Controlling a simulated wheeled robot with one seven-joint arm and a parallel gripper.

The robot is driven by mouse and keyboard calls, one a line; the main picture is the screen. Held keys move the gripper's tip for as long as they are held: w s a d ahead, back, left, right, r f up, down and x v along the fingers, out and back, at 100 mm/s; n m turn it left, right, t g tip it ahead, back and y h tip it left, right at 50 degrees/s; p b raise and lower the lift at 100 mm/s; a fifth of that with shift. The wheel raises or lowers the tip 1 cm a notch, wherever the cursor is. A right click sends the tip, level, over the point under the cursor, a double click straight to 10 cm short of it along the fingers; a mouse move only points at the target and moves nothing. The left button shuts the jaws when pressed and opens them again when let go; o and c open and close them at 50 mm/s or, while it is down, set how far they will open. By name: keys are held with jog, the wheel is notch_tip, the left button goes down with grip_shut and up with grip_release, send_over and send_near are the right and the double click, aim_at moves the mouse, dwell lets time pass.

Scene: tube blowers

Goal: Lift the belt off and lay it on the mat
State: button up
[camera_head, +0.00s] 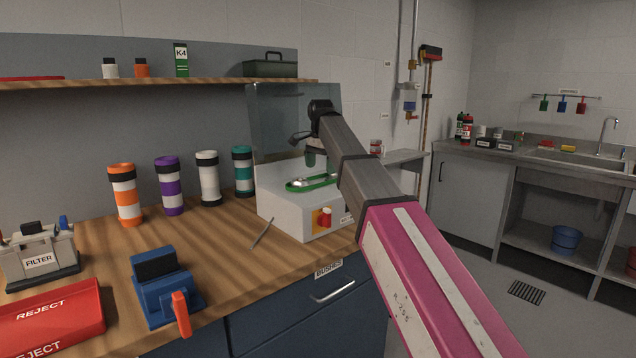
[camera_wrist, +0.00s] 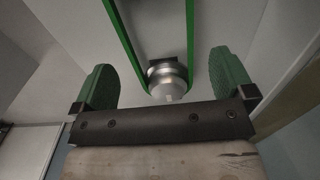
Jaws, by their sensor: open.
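The belt (camera_head: 326,187) is a thin green loop on top of the white machine (camera_head: 286,213), running around metal pulleys. In the wrist view the belt (camera_wrist: 187,71) passes around a silver pulley (camera_wrist: 166,78), its two green runs leading away toward the top. My gripper (camera_wrist: 167,88) is open, one green ribbed finger on each side of the pulley and belt, apart from both. In the head view my gripper (camera_head: 312,158) is above the machine's top, partly hidden by my arm. I cannot make out a mat in either view.
A clear guard (camera_head: 285,120) stands at the back of the machine. Coloured tubes (camera_head: 170,186), a blue vise (camera_head: 165,288), a red reject tray (camera_head: 52,318) and a filter box (camera_head: 38,255) stand left on the wooden bench. A thin rod (camera_head: 262,233) lies beside the machine.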

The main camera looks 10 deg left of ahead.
aim_at(321, 175)
notch_tip(321, 175, down, 4)
jog(key=shift+s+r, duration=0.15)
jog(key=shift+c, duration=0.3)
jog(key=c, duration=0.7)
jog(key=shift+r, duration=0.1)
